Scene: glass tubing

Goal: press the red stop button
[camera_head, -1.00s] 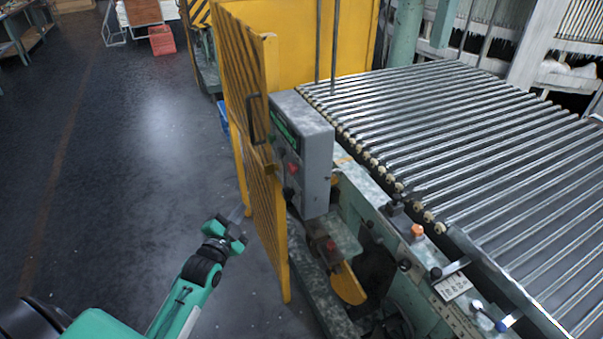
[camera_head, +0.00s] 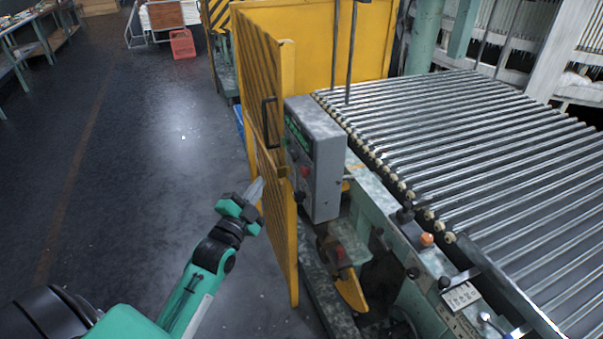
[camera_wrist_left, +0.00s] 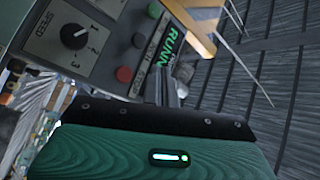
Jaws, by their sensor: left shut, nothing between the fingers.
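The red stop button (camera_head: 305,171) sits on the front of a grey control box (camera_head: 328,165) beside the roller conveyor. In the left wrist view the red button (camera_wrist_left: 124,74) shows on the grey panel, left of the fingers. My left gripper (camera_head: 259,186) is shut and empty, on the near-left side of the yellow guard panel, apart from the button. In the left wrist view its dark fingers (camera_wrist_left: 172,84) point up toward the panel with a gap between them and the button. My right gripper is not in view.
A yellow guard panel (camera_head: 282,215) with a black handle (camera_head: 268,122) stands beside the control box. The wrist view shows a speed dial (camera_wrist_left: 73,36), a dark button (camera_wrist_left: 138,40) and a green "RUNN" display (camera_wrist_left: 167,52).

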